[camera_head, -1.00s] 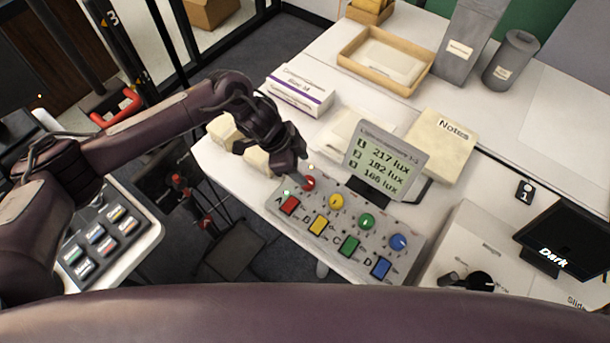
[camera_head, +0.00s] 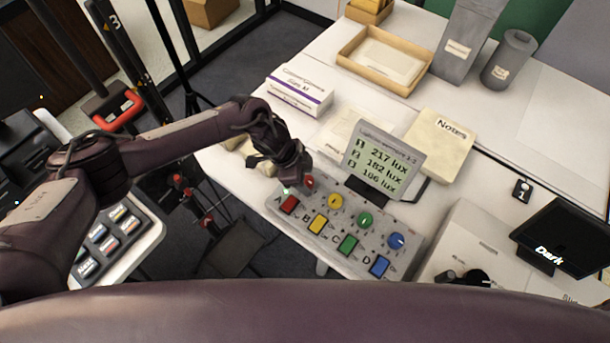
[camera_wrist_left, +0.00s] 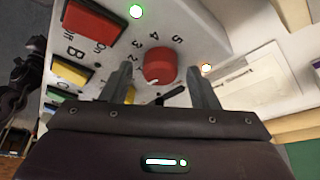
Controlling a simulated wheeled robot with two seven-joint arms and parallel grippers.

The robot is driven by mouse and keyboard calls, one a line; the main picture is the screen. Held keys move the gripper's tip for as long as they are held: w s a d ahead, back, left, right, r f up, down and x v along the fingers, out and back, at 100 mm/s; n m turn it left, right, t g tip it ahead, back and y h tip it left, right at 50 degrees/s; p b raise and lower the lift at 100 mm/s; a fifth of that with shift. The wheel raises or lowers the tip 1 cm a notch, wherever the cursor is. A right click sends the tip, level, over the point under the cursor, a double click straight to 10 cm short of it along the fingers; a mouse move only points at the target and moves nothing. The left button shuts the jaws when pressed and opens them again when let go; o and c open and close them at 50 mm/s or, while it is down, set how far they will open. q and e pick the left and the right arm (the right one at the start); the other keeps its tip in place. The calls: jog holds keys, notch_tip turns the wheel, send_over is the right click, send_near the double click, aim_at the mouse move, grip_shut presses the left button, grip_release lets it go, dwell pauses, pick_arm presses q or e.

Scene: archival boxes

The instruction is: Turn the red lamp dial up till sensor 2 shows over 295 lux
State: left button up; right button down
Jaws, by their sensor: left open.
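The red dial (camera_head: 309,182) is at the left end of the grey control panel (camera_head: 330,245), above the red button A (camera_head: 289,204). In the left wrist view the red dial (camera_wrist_left: 158,64) is between the finger ends of my left gripper (camera_wrist_left: 159,72), with a gap on each side. The fingers are open; the numbers 2 to 5 show around the dial. In the head view my left gripper (camera_head: 300,178) points down at the dial and partly hides it. The display (camera_head: 384,162) reads 217 lux for sensor 1 and 182 lux for sensor 2. My right gripper is out of view.
Yellow (camera_head: 335,201), green (camera_head: 365,219) and blue (camera_head: 396,240) dials sit along the panel to the right. A white box (camera_head: 299,92) and a notes pad (camera_head: 440,145) lie behind. A dark screen (camera_head: 567,235) stands at the right.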

pick_arm(q)
jog(key=c, duration=1)
jog(key=shift+w+f+m+b, duration=0.15)
jog(key=shift+m+b, duration=0.35)
jog(key=shift+b, duration=0.3)
jog(key=m+g+b, duration=0.1)
jog(key=m+b, duration=0.1)
jog(key=b, duration=0.1)
jog(key=m+g+b, duration=0.1)
jog(key=m+b, duration=0.2)
jog(key=shift+d+f+y+b, duration=0.1)
jog(key=shift+y+b, duration=0.3)
jog(key=shift+w+r+m+g+b, duration=0.15)
jog(key=shift+m+g+b, duration=0.25)
jog(key=shift+m+b, duration=0.65)
jog(key=shift+r, duration=0.1)
jog(key=o, duration=1)
